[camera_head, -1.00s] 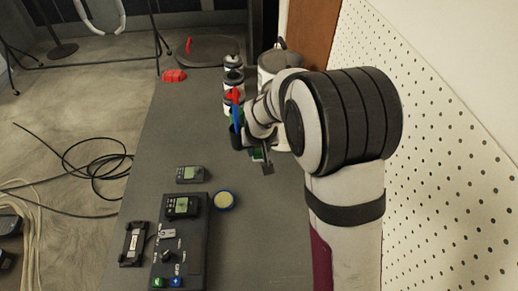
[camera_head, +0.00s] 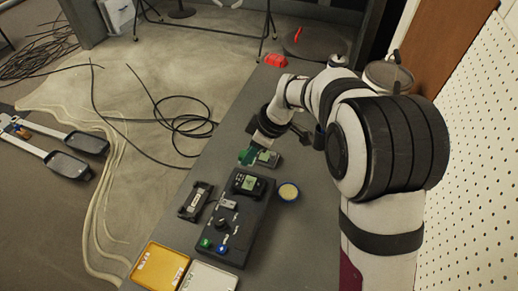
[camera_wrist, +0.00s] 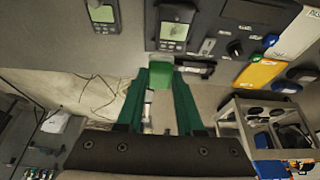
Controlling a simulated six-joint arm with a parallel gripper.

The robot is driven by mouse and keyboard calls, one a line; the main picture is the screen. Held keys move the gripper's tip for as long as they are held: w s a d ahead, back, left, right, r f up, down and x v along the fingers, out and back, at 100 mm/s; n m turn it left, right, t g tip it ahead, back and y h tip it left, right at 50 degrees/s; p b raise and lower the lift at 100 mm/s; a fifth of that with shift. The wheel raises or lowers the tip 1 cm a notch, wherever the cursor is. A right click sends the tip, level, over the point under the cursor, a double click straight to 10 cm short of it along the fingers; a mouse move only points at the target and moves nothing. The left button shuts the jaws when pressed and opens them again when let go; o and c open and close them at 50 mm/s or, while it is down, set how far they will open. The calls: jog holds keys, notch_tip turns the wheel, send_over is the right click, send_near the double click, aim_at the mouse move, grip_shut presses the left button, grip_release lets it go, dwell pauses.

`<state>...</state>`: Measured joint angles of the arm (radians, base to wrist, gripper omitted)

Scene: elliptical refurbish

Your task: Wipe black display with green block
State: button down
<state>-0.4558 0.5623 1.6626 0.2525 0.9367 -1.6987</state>
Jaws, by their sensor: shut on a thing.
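A small black display with a pale green screen lies loose on the grey table, partly behind my gripper in the head view (camera_head: 266,158) and at the top in the wrist view (camera_wrist: 102,14). A second black display (camera_head: 249,184) sits on the dark control box; it also shows in the wrist view (camera_wrist: 174,28). My gripper (camera_head: 250,150) is shut on the green block (camera_wrist: 162,88), held between its green fingers. The block (camera_head: 246,157) appears beside the loose display's left end in the head view. I cannot tell whether they touch.
The control box (camera_head: 232,222) has a knob and green and blue buttons. A round yellow-topped tin (camera_head: 289,192) stands to its right, and a black device (camera_head: 195,202) to its left. A pegboard wall is at right.

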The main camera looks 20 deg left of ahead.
notch_tip(320, 180, down, 7)
jog(key=shift+s+f, duration=0.1)
jog(key=shift+f, duration=0.1)
jog(key=shift+s+r, duration=0.1)
jog(key=shift+s, duration=2.9)
jog(key=shift+w, duration=3.2)
jog(key=shift+s+r, duration=0.1)
jog(key=shift+r, duration=3.95)
